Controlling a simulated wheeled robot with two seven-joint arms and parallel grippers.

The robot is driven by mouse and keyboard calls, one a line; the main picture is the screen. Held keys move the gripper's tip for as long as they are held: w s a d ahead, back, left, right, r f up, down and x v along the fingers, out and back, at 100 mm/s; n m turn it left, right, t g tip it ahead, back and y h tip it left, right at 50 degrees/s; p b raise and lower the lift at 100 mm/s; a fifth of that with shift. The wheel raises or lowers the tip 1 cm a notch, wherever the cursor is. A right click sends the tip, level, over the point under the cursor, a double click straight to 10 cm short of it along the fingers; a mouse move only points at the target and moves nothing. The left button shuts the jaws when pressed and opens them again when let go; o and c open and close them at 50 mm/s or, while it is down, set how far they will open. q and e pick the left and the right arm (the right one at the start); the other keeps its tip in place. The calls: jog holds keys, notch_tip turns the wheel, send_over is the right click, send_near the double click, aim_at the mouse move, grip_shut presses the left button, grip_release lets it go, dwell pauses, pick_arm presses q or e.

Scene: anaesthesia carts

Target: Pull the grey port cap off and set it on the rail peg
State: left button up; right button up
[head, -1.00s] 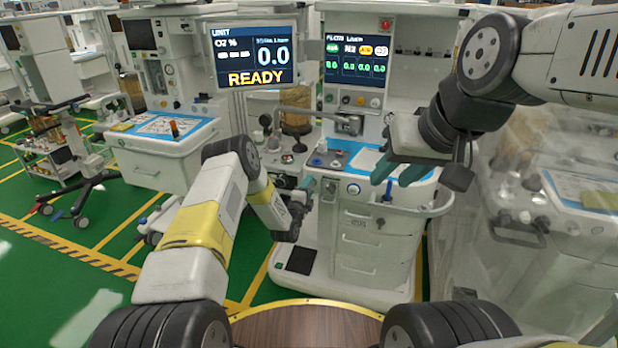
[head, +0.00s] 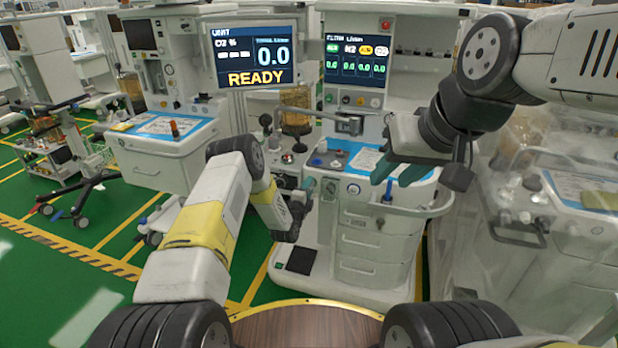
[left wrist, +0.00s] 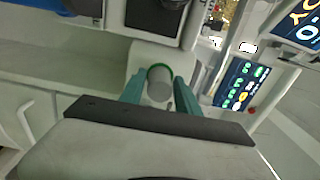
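The grey port cap (left wrist: 160,88), a short cylinder with a green ring behind it, is in the middle of the left wrist view. The teal fingers of my left gripper (left wrist: 160,84) lie on both sides of it, very near; I cannot tell whether they press on it. In the head view my left gripper (head: 304,188) is low at the left front of the middle cart, and the cap cannot be made out there. My right gripper (head: 398,172) is open and empty above the cart's front right. A blue upright piece (head: 387,193) stands at the front rail (head: 420,208); I cannot tell whether it is the peg.
The middle cart (head: 365,240) has a blue-topped work surface and drawers below. A screen reading READY (head: 254,57) hangs above my left arm. A plastic-covered cart (head: 560,200) stands close at the right. Green floor (head: 80,260) is open at the left.

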pick_arm(q)
grip_shut()
jog(key=shift+s, duration=0.1)
jog(key=shift+v, duration=2.9)
jog(key=shift+r, duration=0.1)
notch_tip(320, 180, up, 10)
dwell(0.5)
